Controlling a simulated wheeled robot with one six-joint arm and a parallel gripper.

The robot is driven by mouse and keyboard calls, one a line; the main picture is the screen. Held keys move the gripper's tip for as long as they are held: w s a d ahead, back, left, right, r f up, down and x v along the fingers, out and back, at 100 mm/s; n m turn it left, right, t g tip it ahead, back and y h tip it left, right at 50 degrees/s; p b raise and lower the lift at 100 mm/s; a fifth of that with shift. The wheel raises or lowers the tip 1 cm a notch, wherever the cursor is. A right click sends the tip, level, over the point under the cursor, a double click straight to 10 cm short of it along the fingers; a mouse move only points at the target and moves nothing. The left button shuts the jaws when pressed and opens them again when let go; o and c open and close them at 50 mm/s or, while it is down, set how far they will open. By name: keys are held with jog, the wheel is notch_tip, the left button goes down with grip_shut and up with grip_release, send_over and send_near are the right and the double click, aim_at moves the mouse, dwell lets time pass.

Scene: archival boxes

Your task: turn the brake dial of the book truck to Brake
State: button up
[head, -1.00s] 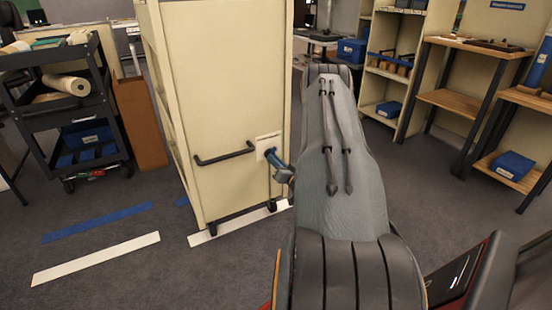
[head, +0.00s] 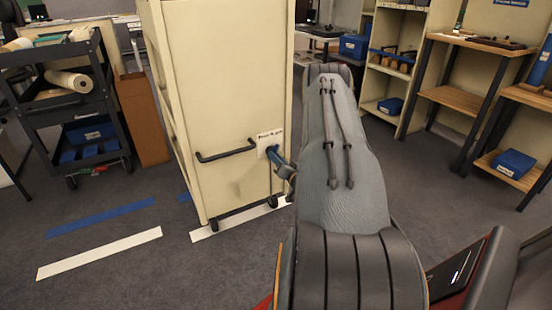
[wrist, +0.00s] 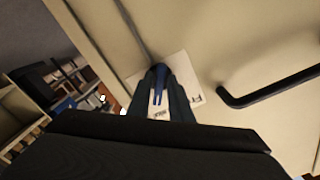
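The book truck (head: 225,90) is a tall cream cabinet on castors, left of my arm in the head view. A white label plate (head: 268,139) sits on its end panel beside a black bar handle (head: 226,153). In the head view my gripper (head: 277,160) reaches the plate and mostly covers the dial. The plate's lettering is partly hidden, so the dial's setting cannot be read.
A dark cart (head: 68,95) with rolls and blue boxes stands at the left. Floor strips, blue (head: 100,217) and white (head: 100,252), lie in front of it. Shelves (head: 400,80) and a wooden-topped table (head: 455,98) stand at the right. Carpet is free at the left front.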

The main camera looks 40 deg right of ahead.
jog(key=shift+o, duration=0.9)
jog(key=p+v, duration=0.2)
jog(key=v, duration=0.5)
jog(key=shift+s, duration=0.4)
jog(key=shift+a, duration=0.1)
